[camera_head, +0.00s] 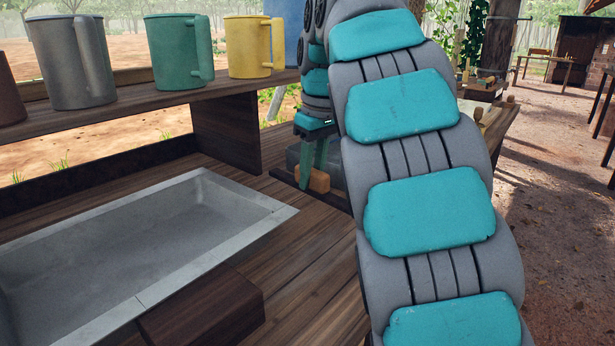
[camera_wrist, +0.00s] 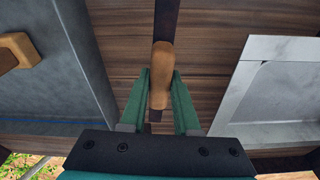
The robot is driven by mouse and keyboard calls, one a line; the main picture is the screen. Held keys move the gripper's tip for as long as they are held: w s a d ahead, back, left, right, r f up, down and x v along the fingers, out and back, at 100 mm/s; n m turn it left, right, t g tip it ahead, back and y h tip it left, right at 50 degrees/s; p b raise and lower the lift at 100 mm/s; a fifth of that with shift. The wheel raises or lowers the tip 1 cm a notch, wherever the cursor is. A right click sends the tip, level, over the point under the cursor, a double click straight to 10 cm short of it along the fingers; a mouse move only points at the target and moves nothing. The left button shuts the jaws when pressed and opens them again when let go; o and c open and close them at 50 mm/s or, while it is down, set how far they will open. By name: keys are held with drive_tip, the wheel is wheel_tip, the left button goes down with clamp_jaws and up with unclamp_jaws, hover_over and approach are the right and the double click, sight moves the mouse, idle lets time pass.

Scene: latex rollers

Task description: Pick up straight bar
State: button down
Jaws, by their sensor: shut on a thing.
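The straight bar is a dark, narrow strip with a tan wooden grip (camera_wrist: 160,75) around its middle. In the wrist view it runs upright in the picture, between two grey trays. My gripper (camera_wrist: 161,92) has its green fingers on both sides of the wooden grip and is shut on it. In the head view my gripper (camera_head: 314,168) points down at the bar's wooden grip (camera_head: 319,182), and the dark bar shows on either side. My arm hides part of that area. I cannot tell whether the bar touches the table.
An empty grey metal tray (camera_head: 150,235) lies left of my arm, and it shows at right in the wrist view (camera_wrist: 238,85). A second grey tray (camera_wrist: 85,50) holds another wooden-gripped piece (camera_wrist: 18,50). Grey, green (camera_head: 180,50) and yellow mugs (camera_head: 248,48) stand on a raised shelf (camera_head: 225,130).

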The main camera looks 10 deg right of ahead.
drive_tip(key=s+d+b, duration=0.1)
drive_tip(key=s+d, duration=0.2)
drive_tip(key=s, duration=0.1)
drive_tip(key=s+d, duration=0.3)
drive_tip(key=s, duration=0.2)
drive_tip(key=s+d+b, duration=0.1)
drive_tip(key=s+d, duration=0.3)
drive_tip(key=shift+s+b, duration=0.3)
drive_tip(key=shift+s, duration=0.1)
